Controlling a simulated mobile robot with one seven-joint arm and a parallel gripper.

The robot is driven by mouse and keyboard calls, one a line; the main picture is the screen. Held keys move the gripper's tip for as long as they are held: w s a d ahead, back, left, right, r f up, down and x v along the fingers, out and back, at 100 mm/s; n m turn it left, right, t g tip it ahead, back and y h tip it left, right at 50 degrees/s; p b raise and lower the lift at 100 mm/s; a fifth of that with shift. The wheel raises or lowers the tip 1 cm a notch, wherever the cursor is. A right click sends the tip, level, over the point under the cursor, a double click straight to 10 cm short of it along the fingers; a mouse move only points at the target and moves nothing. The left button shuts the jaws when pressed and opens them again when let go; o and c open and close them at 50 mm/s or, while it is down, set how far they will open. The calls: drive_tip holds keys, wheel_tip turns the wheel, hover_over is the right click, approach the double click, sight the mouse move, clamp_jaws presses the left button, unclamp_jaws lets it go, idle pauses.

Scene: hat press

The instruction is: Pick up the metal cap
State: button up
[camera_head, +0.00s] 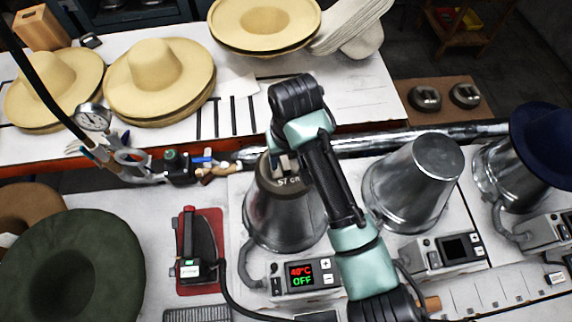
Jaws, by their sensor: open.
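A dark metal cap (264,181) marked "57 cm" sits on top of the left metal hat former (268,222). My arm reaches over the bench from the front, and my gripper (285,166) points down at the cap's top. The gripper is open. My arm hides the cap's right side, and I cannot tell whether the fingers touch the cap. Two similar round metal pieces with handles, a left one (425,98) and a right one (465,95), lie on a brown board at the back right.
Another bare metal former (418,180) stands right of my arm, and a blue hat (546,143) covers part of a third. A steam iron (197,245) rests on a red mat at left. A green hat (72,270) lies front left. Straw hats (158,80) fill the back table.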

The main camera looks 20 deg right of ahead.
sight(286, 164)
drive_tip(key=shift+w+f+p, duration=0.2)
drive_tip(key=shift+f+p, duration=0.05)
drive_tip(key=shift+f, duration=0.65)
drive_tip(key=shift+w+f+p, duration=0.2)
drive_tip(key=shift+f+p, duration=0.05)
drive_tip(key=shift+f, duration=0.65)
clamp_jaws()
drive_tip(key=shift+w+r, duration=0.1)
drive_tip(key=shift+r, duration=0.05)
